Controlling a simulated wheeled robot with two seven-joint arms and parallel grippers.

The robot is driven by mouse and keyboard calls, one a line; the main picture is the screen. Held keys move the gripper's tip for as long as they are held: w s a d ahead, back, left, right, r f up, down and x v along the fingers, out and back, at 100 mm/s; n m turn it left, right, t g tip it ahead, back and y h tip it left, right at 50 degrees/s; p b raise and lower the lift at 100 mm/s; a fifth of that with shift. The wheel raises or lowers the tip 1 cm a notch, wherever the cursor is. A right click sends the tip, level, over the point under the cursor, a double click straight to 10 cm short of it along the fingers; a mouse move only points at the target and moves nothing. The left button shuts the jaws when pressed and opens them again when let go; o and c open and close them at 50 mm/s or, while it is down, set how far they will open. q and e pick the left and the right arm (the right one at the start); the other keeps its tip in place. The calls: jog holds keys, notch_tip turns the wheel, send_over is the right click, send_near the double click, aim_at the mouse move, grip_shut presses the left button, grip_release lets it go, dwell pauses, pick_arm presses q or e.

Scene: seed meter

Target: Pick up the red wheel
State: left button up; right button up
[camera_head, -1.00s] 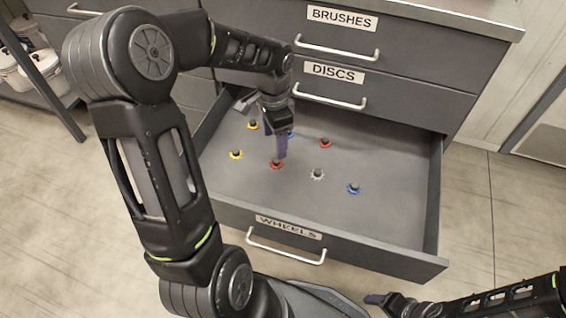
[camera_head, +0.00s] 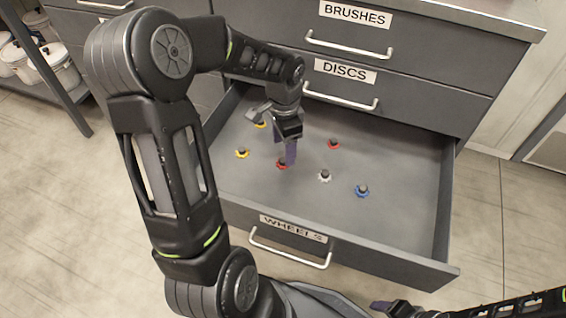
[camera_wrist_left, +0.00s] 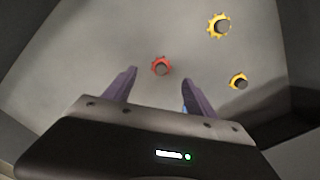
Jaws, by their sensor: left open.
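Two red wheels lie in the open drawer (camera_head: 400,215) labelled WHEELS. One red wheel (camera_head: 282,163) is right by my left gripper (camera_head: 287,152), partly beside a purple finger. The other red wheel (camera_head: 333,144) lies farther right and back. In the left wrist view, a red wheel (camera_wrist_left: 161,66) with a dark hub sits just beyond the tips of my left gripper (camera_wrist_left: 160,77), in line with the gap. The left jaws are open and empty. My right gripper (camera_head: 386,306) is at the bottom edge, outside the drawer; its jaw opening is unclear.
Yellow wheels (camera_head: 242,153) (camera_wrist_left: 219,26) lie to the left and back. A white wheel (camera_head: 325,176) and a blue wheel (camera_head: 362,190) lie to the right. In the wrist view a blue wheel (camera_wrist_left: 186,109) is mostly hidden behind a finger. Drawer walls surround the wheels.

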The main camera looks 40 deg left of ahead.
aim_at(283, 160)
pick_arm(q)
jog(key=shift+f, duration=0.1)
notch_tip(283, 160, down, 4)
jog(key=shift+a+f+b, duration=0.1)
jog(key=shift+b, duration=1.1)
jog(key=shift+f, duration=0.5)
jog(key=shift+r, duration=0.1)
jog(key=shift+c, duration=0.2)
grip_shut()
notch_tip(283, 160, up, 10)
jog(key=p, duration=0.3)
jog(key=shift+p, duration=0.35)
